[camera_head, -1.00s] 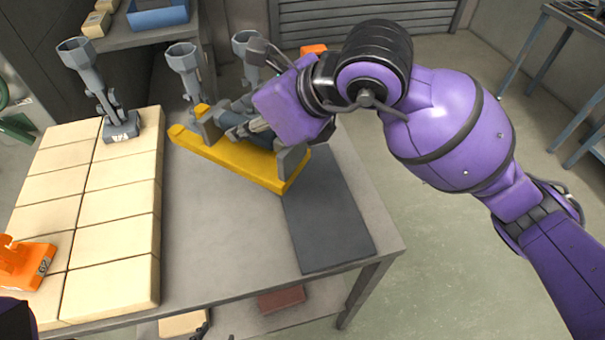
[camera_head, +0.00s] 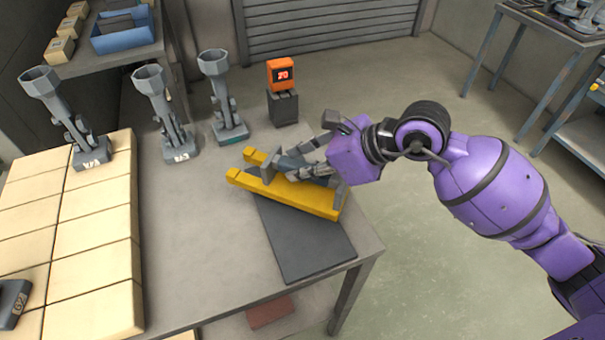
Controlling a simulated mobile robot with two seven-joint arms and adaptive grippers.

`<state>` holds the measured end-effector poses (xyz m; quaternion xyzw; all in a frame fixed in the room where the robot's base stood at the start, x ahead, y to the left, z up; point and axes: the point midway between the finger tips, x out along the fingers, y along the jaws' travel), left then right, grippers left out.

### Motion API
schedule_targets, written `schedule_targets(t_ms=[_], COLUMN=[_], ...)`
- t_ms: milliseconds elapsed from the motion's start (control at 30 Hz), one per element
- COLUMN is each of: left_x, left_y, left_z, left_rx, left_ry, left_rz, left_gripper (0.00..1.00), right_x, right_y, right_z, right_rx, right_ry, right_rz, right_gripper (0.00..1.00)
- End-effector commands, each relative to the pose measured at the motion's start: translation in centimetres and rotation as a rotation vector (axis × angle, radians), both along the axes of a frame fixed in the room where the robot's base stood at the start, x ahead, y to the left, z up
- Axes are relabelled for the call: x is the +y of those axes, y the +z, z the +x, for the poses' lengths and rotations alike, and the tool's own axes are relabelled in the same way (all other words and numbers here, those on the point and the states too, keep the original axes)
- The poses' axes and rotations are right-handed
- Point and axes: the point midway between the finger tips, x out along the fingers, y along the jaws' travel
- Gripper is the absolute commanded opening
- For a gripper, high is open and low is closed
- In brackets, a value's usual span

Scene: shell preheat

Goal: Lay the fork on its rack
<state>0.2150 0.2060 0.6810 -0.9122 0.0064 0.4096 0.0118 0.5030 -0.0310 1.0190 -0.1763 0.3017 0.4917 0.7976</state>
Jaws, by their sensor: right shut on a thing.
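The yellow fork (camera_head: 285,193) has two parallel prongs pointing left and grey upright plates across it. It lies over the back end of a dark grey slab (camera_head: 306,244) on the table's right side. I cannot tell whether it touches the slab or hovers just above. No other rack can be made out; whether the slab is the rack is unclear. My right gripper (camera_head: 306,165) comes in from the right and is shut on the fork between its plates. Its fingertips partly blend with the fork's grey parts.
Three grey funnel-topped parts (camera_head: 64,122), (camera_head: 164,118), (camera_head: 224,100) stand left and behind. An orange display reading 20 (camera_head: 282,75) sits on a dark block behind the fork. Pale tiles (camera_head: 98,255) cover the table's left; a grey numbered piece (camera_head: 12,300) lies there. The middle is bare.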

Motion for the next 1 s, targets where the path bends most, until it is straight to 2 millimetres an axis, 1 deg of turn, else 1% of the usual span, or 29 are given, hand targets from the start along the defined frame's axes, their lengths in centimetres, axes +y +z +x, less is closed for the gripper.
schedule_targets(t_ms=[33,133,200,400,533,567,700,1000], left_x=[0.1,0.1,0.1,0.1,0.0,0.0,0.0,-0.1], left_y=[-0.1,-0.1,-0.1,-0.1,-0.3,-0.3,-0.2,-0.1], left_z=[-0.1,-0.1,-0.1,-0.1,-0.3,-0.2,-0.2,-0.1], left_rx=[0.001,0.002,0.002,0.001,0.005,0.004,0.003,0.0], left_ry=[0.0,-0.001,-0.001,-0.001,-0.002,-0.002,-0.002,-0.003], left_rz=[0.001,0.002,0.002,0.001,0.001,0.001,0.001,0.0], left_gripper=[0.4,0.4,0.4,0.4,0.4,0.4,0.4,0.4], right_x=[0.2,0.2,0.2,0.2,0.2,0.2,0.2,0.2], right_y=[-1.0,-2.4,-2.7,-2.6,-3.0,-3.1,-3.0,-2.9], right_z=[-0.1,-0.1,-0.1,0.0,-0.1,-0.1,-0.1,-0.1], right_rx=[0.003,0.003,0.0,-0.002,0.0,0.001,0.0,0.0], right_ry=[0.0,0.002,0.001,0.002,0.001,0.002,0.001,0.001], right_rz=[0.003,0.003,0.003,0.002,0.002,0.001,0.0,0.0], right_gripper=[0.0,0.0,0.0,0.0,0.0,0.24,0.41,0.41])
